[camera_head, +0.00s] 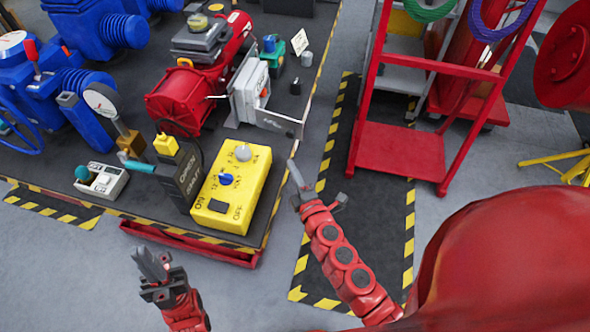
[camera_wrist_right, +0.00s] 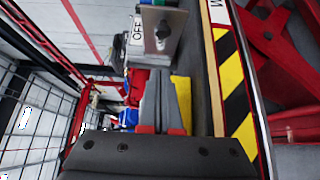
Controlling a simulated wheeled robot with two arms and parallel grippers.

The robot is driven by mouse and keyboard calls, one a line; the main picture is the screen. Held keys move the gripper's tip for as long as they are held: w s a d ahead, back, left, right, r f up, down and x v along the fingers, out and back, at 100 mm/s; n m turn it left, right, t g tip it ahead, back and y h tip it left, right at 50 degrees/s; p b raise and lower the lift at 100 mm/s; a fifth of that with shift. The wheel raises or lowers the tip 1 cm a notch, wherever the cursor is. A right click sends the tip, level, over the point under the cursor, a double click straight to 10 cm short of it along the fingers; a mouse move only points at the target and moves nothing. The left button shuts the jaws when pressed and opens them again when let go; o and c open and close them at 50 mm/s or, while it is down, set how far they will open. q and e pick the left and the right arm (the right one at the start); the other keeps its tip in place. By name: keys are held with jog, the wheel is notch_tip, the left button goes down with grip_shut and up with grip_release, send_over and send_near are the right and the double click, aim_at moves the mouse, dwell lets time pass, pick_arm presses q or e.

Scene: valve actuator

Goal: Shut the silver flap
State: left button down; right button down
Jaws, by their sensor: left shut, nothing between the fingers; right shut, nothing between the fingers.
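The silver flap (camera_head: 280,122) stands swung open from the white box (camera_head: 250,92) on the dark bench, reaching right toward the bench edge. In the right wrist view a grey plate with a black knob, apparently the flap (camera_wrist_right: 163,38), is ahead of the fingers. My right gripper (camera_head: 294,172) is shut and empty, off the bench's right edge, nearer to me than the flap and apart from it. Its closed fingers show in the right wrist view (camera_wrist_right: 165,100). My left gripper (camera_head: 150,262) is shut and empty in front of the bench, far from the flap.
A yellow control box (camera_head: 232,188) with knobs stands at the bench's near right corner, by a dark on/shut sign (camera_head: 180,178). A red motor (camera_head: 190,95) is left of the white box. A red cart (camera_head: 400,150) stands right, across a striped floor strip.

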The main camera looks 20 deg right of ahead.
send_near(287, 135)
jog(key=w+a, duration=0.3)
jog(key=w+d+p, duration=0.1)
jog(key=w+d, duration=0.1)
jog(key=w, duration=0.1)
jog(key=shift+d, duration=0.35)
jog(key=shift+d, duration=0.1)
